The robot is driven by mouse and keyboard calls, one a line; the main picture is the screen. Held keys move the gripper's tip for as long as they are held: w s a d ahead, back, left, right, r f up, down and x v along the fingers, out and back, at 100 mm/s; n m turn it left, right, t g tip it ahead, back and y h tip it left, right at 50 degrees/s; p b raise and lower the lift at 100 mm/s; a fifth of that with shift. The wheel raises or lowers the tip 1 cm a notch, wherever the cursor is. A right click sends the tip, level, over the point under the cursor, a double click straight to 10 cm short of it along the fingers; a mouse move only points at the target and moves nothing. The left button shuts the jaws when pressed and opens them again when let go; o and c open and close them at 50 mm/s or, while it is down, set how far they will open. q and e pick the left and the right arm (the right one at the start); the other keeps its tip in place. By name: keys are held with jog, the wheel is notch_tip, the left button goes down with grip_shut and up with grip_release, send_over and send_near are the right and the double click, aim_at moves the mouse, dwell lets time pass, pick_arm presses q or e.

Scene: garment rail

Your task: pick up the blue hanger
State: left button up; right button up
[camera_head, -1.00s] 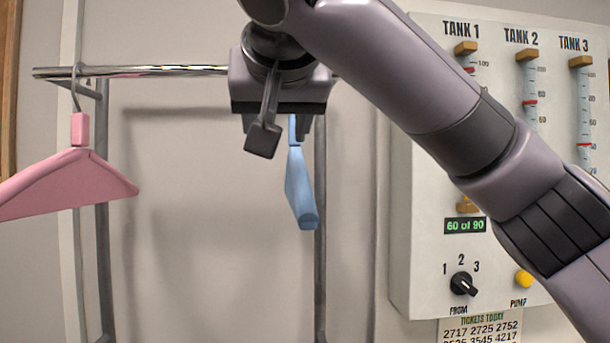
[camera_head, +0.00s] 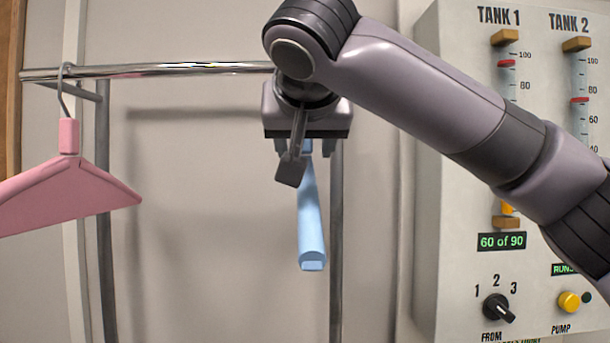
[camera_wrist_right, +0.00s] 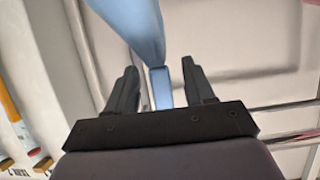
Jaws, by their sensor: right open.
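The blue hanger (camera_head: 311,225) hangs below my right gripper in the head view, seen nearly edge-on; its upper part is hidden behind the gripper. My right gripper (camera_head: 308,150) is in front of it. In the right wrist view, my right gripper (camera_wrist_right: 160,85) is open, with one dark finger on each side of the hanger's narrow blue neck (camera_wrist_right: 161,88). The hanger's wider body (camera_wrist_right: 138,25) extends beyond the fingertips. I cannot tell whether either finger touches it. My left gripper is not in view.
A pink hanger (camera_head: 70,190) hangs at the left on the metal rail (camera_head: 170,70). A wall panel (camera_head: 455,200) with tank gauges, a knob (camera_head: 497,308) and a yellow button (camera_head: 569,302) stands at the right, behind my right arm. The space between the hangers is clear.

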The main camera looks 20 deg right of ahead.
jog(key=shift+x, duration=0.9)
grip_shut()
jog(key=shift+r, duration=0.15)
